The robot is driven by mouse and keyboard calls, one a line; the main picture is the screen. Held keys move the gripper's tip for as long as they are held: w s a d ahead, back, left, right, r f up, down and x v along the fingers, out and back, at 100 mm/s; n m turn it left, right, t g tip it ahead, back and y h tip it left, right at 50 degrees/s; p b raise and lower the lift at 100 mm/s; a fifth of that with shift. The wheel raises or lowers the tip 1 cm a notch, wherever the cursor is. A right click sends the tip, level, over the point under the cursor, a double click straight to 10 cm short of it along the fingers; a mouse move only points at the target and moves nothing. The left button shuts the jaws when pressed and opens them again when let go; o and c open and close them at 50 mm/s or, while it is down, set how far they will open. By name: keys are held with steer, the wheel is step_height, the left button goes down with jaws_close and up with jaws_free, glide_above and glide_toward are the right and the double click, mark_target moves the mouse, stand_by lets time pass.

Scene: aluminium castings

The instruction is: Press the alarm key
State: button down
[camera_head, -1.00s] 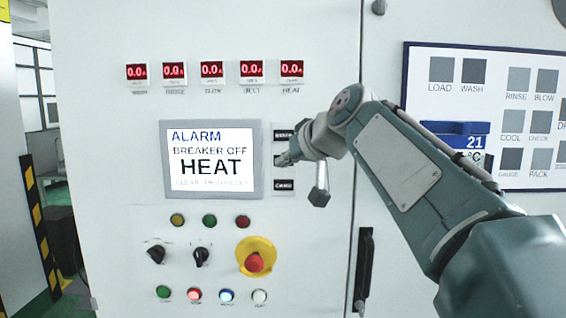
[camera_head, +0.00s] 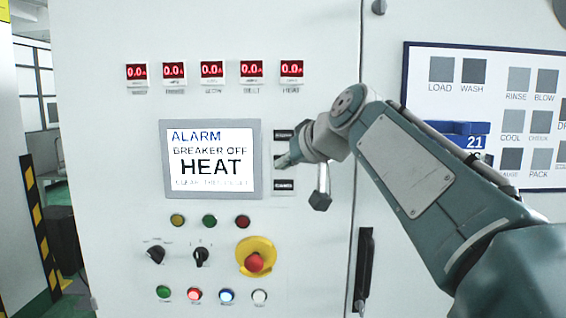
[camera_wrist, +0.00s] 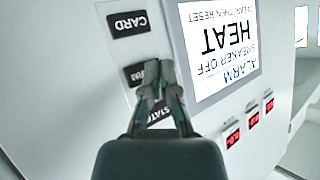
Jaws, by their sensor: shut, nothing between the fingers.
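Three dark label keys sit in a column on the white cabinet, right of the screen. The alarm key (camera_wrist: 135,74) is the middle one; in the wrist view the picture is upside down and only "ARM" shows, the rest hidden by my fingers. The card key (camera_wrist: 128,23) shows clear of my fingers, and the state key (camera_wrist: 158,112) is partly covered. My gripper (camera_wrist: 158,88) is shut and empty, its tips at the alarm key's edge. In the head view my gripper (camera_head: 281,161) covers the middle key. I cannot tell whether the tips touch it.
The screen (camera_head: 210,160) reads "ALARM BREAKER OFF HEAT". Red displays (camera_head: 212,69) line the cabinet above. Knobs, coloured buttons and a red emergency stop (camera_head: 255,262) on a yellow base lie below. A black door handle (camera_head: 363,270) is at lower right.

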steer(key=shift+s, duration=0.1)
steer(key=s, duration=0.5)
steer(key=shift+w, duration=0.1)
stand_by(0.6)
steer(key=s+d+f+m+g+h, duration=0.1)
steer(key=s+d+f+h, duration=0.1)
steer(key=s+d+f, duration=0.2)
steer(key=s+d+f+m+g+h, duration=0.1)
steer(key=s+d+f, duration=0.4)
steer(key=s+f, duration=0.6)
steer(key=s+d+f+m+g+h, duration=0.2)
steer(key=s+f, duration=0.6)
steer(key=f, duration=0.9)
steer(key=d+h, duration=0.2)
steer(key=d, duration=0.1)
steer(key=shift+s, duration=0.2)
steer(key=shift+w, duration=0.1)
